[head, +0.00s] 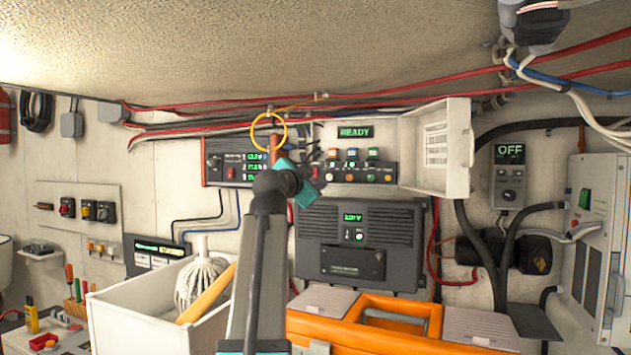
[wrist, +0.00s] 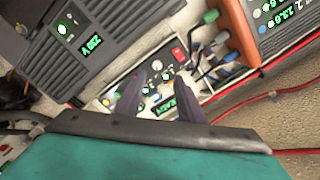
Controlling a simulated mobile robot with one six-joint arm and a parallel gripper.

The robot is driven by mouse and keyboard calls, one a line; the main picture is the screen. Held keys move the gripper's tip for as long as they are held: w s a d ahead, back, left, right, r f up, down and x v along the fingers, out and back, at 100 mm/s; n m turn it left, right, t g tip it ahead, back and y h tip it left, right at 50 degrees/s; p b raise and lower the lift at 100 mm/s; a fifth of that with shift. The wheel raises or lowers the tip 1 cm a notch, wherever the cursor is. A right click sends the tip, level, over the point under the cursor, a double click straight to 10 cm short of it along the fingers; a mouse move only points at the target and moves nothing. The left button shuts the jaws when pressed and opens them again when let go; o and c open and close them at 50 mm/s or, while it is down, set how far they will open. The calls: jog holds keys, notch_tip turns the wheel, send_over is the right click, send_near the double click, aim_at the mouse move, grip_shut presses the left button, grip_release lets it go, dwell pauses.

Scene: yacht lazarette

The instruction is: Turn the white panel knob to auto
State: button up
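The knob's pointer is too small to read. My gripper (wrist: 160,82) is open and empty in the wrist view. Its two dark fingers are apart, in front of a different white panel with a READY display (wrist: 166,106). In the head view my gripper is left of that READY display (head: 355,132), well away from the OFF knob, and its fingers are partly hidden by my wrist.
An open white cover (head: 446,148) juts out between the READY panel and the OFF panel. A black inverter (head: 360,245) hangs below. A white bin (head: 140,318) with a mop and an orange toolbox (head: 370,310) stand in front. Red cables (head: 430,88) run overhead.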

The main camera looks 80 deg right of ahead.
jog(key=w+a, duration=0.1)
jog(key=a, duration=0.6)
jog(key=shift+w, duration=0.2)
dwell(0.8)
jog(key=shift+b, duration=0.55)
jog(key=shift+a, duration=0.15)
jog(key=w+a+p, duration=0.2)
jog(key=a+p, duration=0.5)
jog(key=a, duration=0.6)
jog(key=shift+w+a+p, duration=0.15)
jog(key=shift+w+p, duration=0.1)
jog(key=shift+p, duration=0.1)
dwell(0.4)
